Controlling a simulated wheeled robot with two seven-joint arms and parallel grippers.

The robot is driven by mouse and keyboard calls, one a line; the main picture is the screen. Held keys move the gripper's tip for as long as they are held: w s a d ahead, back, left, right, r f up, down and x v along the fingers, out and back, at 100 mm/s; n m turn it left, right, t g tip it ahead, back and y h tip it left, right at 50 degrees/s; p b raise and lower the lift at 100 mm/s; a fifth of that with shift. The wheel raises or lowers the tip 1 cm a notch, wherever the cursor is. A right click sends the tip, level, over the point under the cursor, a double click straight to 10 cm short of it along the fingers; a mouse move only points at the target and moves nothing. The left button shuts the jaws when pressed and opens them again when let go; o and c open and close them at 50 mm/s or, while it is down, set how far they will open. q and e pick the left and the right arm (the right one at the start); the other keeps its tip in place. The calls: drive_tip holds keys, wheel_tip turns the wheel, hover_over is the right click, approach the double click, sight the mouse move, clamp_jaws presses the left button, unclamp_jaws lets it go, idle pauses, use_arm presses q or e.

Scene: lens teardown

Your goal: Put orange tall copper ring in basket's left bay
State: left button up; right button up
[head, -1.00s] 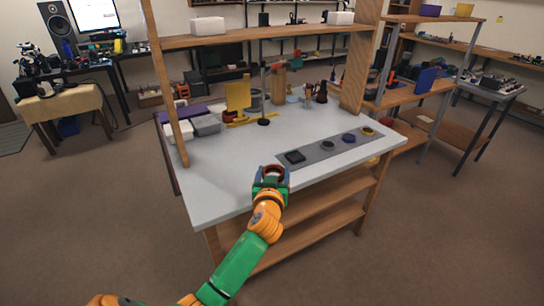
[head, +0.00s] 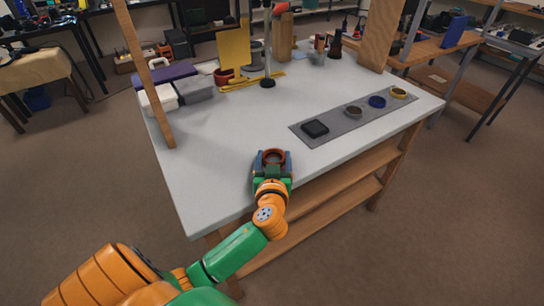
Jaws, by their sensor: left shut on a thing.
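My left gripper (head: 271,157) is over the front edge area of the white table. It is shut on a copper-coloured, orange-brown ring (head: 274,154), whose open top shows between the fingers. The gripper hides the ring's lower part, and I cannot tell whether it touches the table. I cannot make out a basket with bays in this view. My right gripper is not in view.
White (head: 159,98) and grey (head: 194,89) boxes stand at left. The table's middle is clear.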

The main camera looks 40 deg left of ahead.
use_arm(q)
drive_tip(key=shift+w+a+f, duration=0.15)
drive_tip(key=shift+w+a, duration=0.05)
drive_tip(key=shift+a, duration=0.05)
drive_tip(key=o, duration=1.1)
drive_tip(key=shift+s+d, duration=0.1)
drive_tip(key=shift+o, duration=1.2)
drive_tip(key=shift+s+d+r, duration=0.15)
drive_tip(key=shift+d+r, duration=0.1)
